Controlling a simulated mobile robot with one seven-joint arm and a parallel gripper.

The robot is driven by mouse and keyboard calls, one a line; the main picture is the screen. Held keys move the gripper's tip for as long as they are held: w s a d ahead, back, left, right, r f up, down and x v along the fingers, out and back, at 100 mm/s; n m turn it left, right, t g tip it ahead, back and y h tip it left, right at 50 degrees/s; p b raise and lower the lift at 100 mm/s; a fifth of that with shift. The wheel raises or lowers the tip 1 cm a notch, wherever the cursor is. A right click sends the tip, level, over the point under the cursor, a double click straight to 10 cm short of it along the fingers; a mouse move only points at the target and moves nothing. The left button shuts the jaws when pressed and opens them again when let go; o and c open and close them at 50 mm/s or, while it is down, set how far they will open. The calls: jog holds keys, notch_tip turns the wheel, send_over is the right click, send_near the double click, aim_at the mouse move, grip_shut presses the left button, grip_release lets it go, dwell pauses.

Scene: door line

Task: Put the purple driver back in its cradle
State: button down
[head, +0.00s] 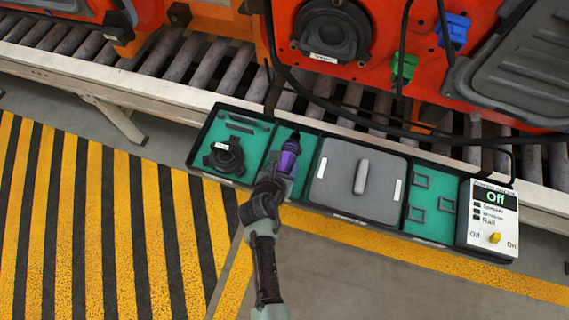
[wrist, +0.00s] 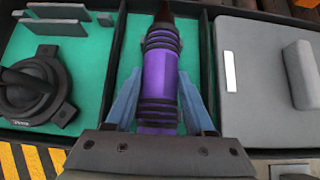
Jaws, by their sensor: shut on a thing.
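The purple driver (head: 288,158) has a purple body with black ribbed bands and a dark tip pointing away from me. My gripper (head: 273,180) is shut on it, with one finger on each side of the body in the wrist view (wrist: 160,108). The driver (wrist: 160,75) lies lengthwise over the narrow teal-lined compartment (wrist: 130,50), second from the left in the black tray. No separate cradle shape shows clearly; the driver and gripper cover much of that compartment. I cannot tell whether the driver touches the floor of it.
Left of it, a teal compartment holds a black round fixture (head: 226,156). Right of it is a grey lid with a handle (head: 350,183), then a compartment with small frames (head: 421,181) and a control box reading "Off" (head: 487,215). A roller conveyor (head: 185,60) runs behind; dark cables hang above the tray.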

jog(key=shift+a+f, duration=0.1)
jog(key=shift+a, duration=0.05)
jog(key=shift+c, duration=0.9)
grip_release()
jog(key=shift+f, duration=0.1)
